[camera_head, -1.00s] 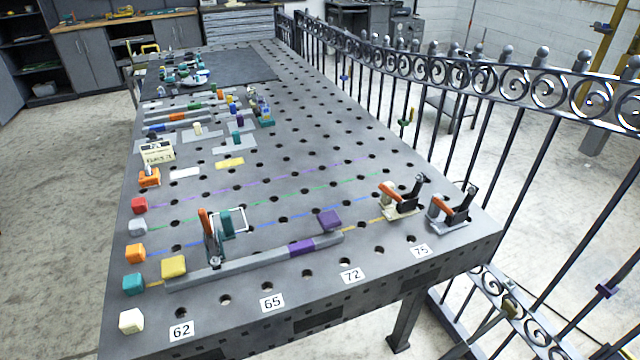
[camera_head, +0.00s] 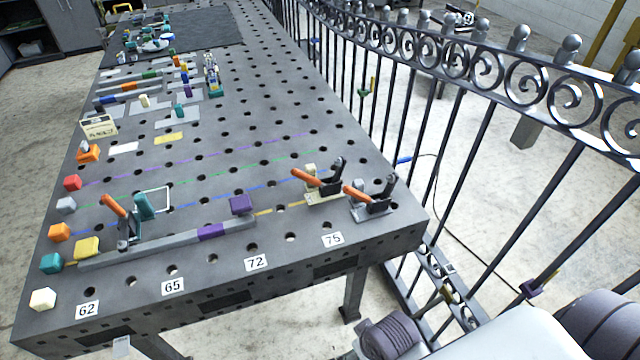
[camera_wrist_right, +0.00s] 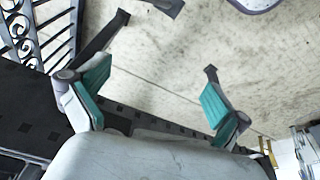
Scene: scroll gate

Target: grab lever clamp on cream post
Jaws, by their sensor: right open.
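The lever clamp with the cream post (camera_head: 311,171) stands near the right end of the perforated table, on a cream base. Its orange handle (camera_head: 307,177) points left and its dark arm stands up at the right. A similar clamp with a grey base (camera_head: 372,211) stands just right of it, also with an orange handle. My right gripper (camera_wrist_right: 155,88) is open and empty in the right wrist view, its teal pads wide apart over bare floor. No clamp shows between them. The gripper itself is not visible in the head view. My left gripper is not in view.
The table (camera_head: 230,285) has a clear right front edge. A third lever clamp (camera_head: 122,222) stands at the left by a grey bar (camera_head: 160,246). A metal scroll gate (camera_head: 470,120) runs along the table's right side. My right arm's links show at bottom right.

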